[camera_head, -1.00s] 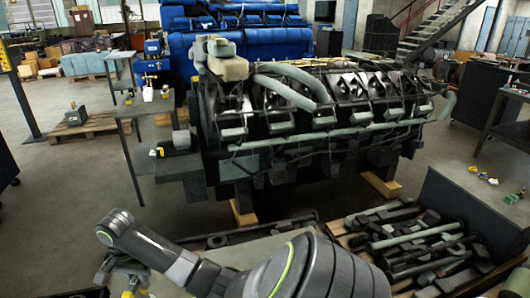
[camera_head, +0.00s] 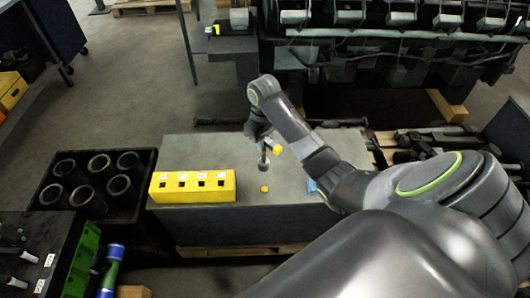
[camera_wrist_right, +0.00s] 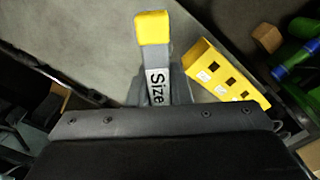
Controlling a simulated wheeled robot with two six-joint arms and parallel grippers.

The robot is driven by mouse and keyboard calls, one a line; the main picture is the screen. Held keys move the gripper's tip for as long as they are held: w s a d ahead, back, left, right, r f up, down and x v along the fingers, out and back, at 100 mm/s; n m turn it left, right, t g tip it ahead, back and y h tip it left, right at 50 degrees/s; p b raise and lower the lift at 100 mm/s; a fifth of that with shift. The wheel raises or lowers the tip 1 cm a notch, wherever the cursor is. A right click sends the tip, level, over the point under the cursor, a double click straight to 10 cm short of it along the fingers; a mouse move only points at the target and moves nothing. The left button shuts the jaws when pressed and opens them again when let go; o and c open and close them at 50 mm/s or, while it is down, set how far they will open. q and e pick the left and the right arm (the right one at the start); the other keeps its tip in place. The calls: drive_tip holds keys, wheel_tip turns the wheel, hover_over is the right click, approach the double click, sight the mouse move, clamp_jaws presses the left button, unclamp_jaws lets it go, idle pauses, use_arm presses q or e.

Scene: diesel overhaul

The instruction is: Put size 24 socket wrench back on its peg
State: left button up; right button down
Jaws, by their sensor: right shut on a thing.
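My right gripper (camera_head: 262,140) is shut on the socket wrench, above the grey workbench. The wrench shows a yellow end (camera_head: 277,149) in the head view. In the right wrist view the wrench (camera_wrist_right: 157,85) has a yellow tip and a white label reading "Size"; its number is hidden behind the gripper body. A yellow block (camera_head: 192,198) with several square holes and white number labels lies on the bench, left of the gripper and apart from it. The labels are too small to read surely. The block also shows in the right wrist view (camera_wrist_right: 208,55). My left gripper is not in view.
A small yellow piece (camera_head: 264,189) and a blue piece (camera_head: 312,185) are on the grey bench (camera_head: 200,150). A black crate of cylinders (camera_head: 48,180) stands to the left. A dark rack and green parts (camera_head: 82,262) are at lower left. The engine is behind.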

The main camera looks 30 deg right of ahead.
sight(265, 161)
drive_tip(key=n, duration=0.2)
drive_tip(key=f+n, duration=0.1)
drive_tip(key=n, duration=0.1)
drive_tip(key=shift+f+b, duration=0.3)
drive_tip(key=shift+b, duration=0.05)
drive_tip(key=n, duration=0.2)
drive_tip(key=f+n, duration=0.1)
drive_tip(key=shift+f+n+b, duration=0.1)
drive_tip(key=shift+n+b, duration=0.25)
drive_tip(key=shift+n, duration=0.05)
drive_tip(key=n, duration=0.1)
drive_tip(key=f+n, duration=0.1)
drive_tip(key=n, duration=0.1)
drive_tip(key=shift+f+n+b, duration=0.1)
drive_tip(key=shift+n+b, duration=0.2)
drive_tip(key=shift+b, duration=0.05)
drive_tip(key=n, duration=0.2)
drive_tip(key=f+n, duration=0.1)
drive_tip(key=n, duration=0.1)
drive_tip(key=shift+d+f+b, duration=0.1)
drive_tip(key=shift+b, duration=0.3)
wheel_tip(265, 161, down, 7)
drive_tip(key=b, duration=0.8)
drive_tip(key=shift+r+b, duration=0.2)
drive_tip(key=shift+b, duration=0.1)
drive_tip(key=shift+f+p, duration=0.15)
drive_tip(key=shift+p, duration=0.2)
drive_tip(key=shift+f, duration=0.25)
